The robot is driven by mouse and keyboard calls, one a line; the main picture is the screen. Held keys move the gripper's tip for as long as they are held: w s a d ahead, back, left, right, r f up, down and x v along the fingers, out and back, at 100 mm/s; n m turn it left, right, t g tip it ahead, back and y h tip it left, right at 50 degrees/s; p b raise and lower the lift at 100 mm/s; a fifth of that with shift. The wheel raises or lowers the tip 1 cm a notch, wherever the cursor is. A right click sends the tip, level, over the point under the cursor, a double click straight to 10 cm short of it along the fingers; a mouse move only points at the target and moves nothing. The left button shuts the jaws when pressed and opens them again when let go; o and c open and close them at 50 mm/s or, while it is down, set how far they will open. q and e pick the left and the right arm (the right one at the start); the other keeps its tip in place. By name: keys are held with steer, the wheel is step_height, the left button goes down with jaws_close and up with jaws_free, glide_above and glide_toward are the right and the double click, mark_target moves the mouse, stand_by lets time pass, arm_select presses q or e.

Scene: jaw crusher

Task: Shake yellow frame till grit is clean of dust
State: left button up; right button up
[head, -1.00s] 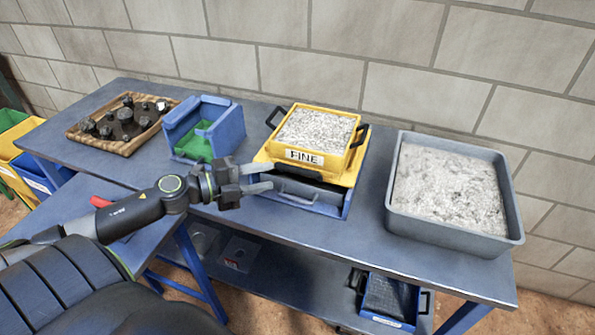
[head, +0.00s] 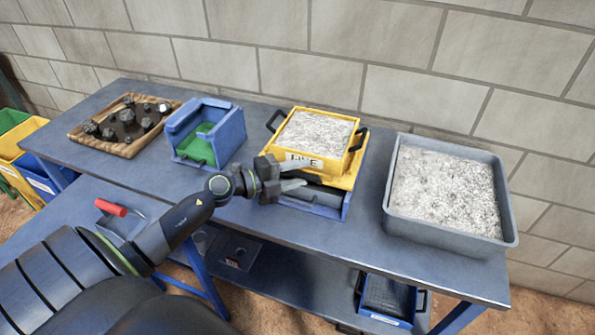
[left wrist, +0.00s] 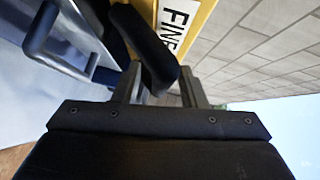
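The yellow frame (head: 354,168), labelled FINE, sits on a blue stand (head: 346,207) at the middle of the bench and holds pale grey grit (head: 316,132). My left gripper (head: 303,173) is at its front, fingers open and pointing right, one finger partly covering the label. In the left wrist view, a black handle (left wrist: 145,45) lies between the two open fingers (left wrist: 160,92), with the yellow frame (left wrist: 203,14) behind it. Whether a finger touches the handle cannot be told. My right gripper is not in view.
A grey tray of pale grit (head: 392,215) stands at the right. A blue box with green inside (head: 232,130) and a wooden tray of dark rocks (head: 77,131) are at the left. A blue-edged bin (head: 386,320) is below. A block wall closes the back.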

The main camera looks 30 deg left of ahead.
arm_select(q)
steer(key=shift+w, duration=0.1)
jaws_close()
stand_by(0.3)
steer(key=shift+s+d+r+p, duration=0.1)
steer(key=shift+s+d+p, duration=0.05)
steer(key=shift+s+p, duration=0.35)
steer(key=shift+s+d+r+p, duration=0.1)
steer(key=shift+s+d+p, duration=0.05)
steer(key=shift+s+p, duration=0.3)
steer(key=shift+s+d+f, duration=0.1)
steer(key=shift+s+f, duration=0.1)
steer(key=shift+s, duration=0.25)
jaws_free()
